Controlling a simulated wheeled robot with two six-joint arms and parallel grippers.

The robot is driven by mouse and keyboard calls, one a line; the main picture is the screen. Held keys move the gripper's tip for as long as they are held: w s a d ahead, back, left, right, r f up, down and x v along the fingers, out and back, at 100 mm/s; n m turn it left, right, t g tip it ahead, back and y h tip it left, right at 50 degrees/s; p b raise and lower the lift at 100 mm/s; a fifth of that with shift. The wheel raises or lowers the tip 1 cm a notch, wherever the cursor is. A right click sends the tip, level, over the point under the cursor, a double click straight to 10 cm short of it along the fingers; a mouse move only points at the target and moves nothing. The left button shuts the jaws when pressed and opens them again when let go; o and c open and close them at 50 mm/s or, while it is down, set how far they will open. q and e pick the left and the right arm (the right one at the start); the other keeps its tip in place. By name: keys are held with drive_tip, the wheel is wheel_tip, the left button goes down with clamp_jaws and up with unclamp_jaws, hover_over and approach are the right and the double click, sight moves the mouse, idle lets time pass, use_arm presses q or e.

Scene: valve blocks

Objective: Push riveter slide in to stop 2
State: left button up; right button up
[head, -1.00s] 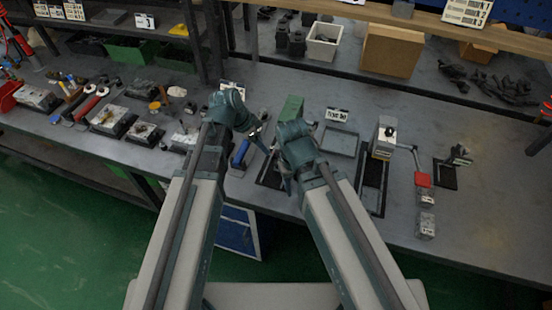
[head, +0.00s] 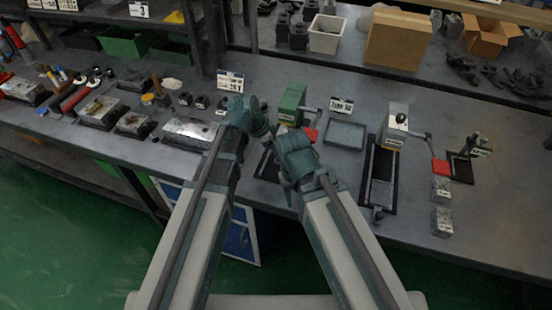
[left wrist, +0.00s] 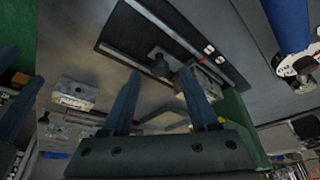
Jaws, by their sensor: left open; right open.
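The green riveter (head: 292,103) stands on the bench just beyond my grippers, with a red-tipped lever (head: 310,133). Its black base (head: 268,166) is partly hidden by my arms. In the left wrist view a dark plate (left wrist: 118,38) carries a straight rail, white marks (left wrist: 214,53) and a slide with a black knob (left wrist: 162,66). I cannot read which mark is which stop. My left gripper (head: 270,133) is open; in its wrist view the fingers (left wrist: 160,72) point towards the knob, and contact is unclear. My right gripper (head: 288,193) is open at the bench's front side.
A grey tray (head: 345,134) and a cream press (head: 396,126) with a red lever pad (head: 441,168) stand to the right. Left are several flat metal moulds (head: 190,131). A blue-handled object (left wrist: 288,22) is close in the left wrist view.

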use_arm(q)
drive_tip(key=shift+b+x, duration=0.5)
drive_tip(key=shift+x, duration=0.45)
clamp_jaws()
idle(0.7)
